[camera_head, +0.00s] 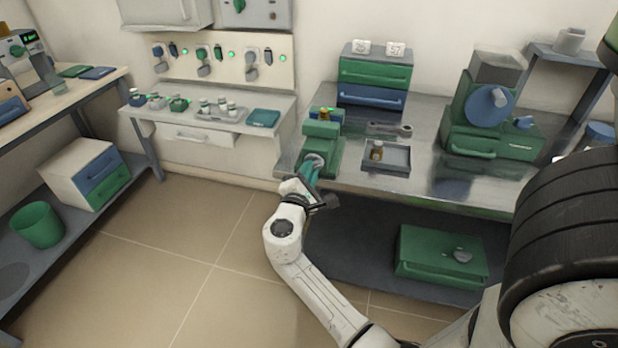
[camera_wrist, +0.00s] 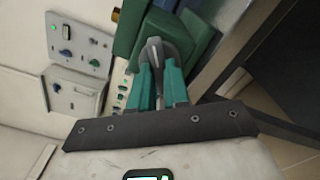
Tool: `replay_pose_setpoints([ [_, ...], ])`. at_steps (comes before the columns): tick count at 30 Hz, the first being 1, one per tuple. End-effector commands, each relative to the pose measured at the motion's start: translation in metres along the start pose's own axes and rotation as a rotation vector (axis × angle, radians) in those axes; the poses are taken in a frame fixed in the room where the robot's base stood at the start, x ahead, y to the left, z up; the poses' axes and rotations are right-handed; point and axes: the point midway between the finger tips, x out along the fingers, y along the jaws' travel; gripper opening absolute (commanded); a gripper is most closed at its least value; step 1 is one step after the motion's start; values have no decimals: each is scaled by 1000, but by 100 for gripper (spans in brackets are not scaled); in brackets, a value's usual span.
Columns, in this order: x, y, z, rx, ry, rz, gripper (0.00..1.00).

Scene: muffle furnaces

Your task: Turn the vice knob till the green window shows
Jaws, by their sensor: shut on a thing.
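The green vice (camera_head: 322,140) stands at the left front edge of the metal bench. Its grey knob (camera_head: 315,160) faces the front. My gripper (camera_head: 311,172) reaches up to it from the front, its teal fingers shut on the knob. In the wrist view my gripper (camera_wrist: 163,82) has one finger on each side of the grey knob (camera_wrist: 153,50), with the green vice body (camera_wrist: 150,30) behind it. A small brass-coloured piece (camera_head: 325,114) sits on top of the vice. I cannot make out a green window on the vice in either view.
A grey tray (camera_head: 398,168) with a small brown bottle (camera_head: 376,150) lies right of the vice. A drawer unit (camera_head: 372,98) stands behind, and a green machine with a blue disc (camera_head: 488,106) is at the right. A green case (camera_head: 440,256) sits below the bench.

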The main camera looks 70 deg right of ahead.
Motion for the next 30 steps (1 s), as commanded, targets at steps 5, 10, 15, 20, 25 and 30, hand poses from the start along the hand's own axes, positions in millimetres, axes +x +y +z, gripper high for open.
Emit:
replay_pose_setpoints([
  [5, 0, 0, 0, 6, 1, -2, 0],
  [10, 0, 0, 0, 4, 1, -2, 22],
  [15, 0, 0, 0, 4, 1, -1, 38],
  [20, 0, 0, 0, 4, 1, -1, 42],
  [25, -3, 0, 0, 4, 2, 0, 42],
  [30, -23, 0, -1, 3, 3, 1, 42],
])
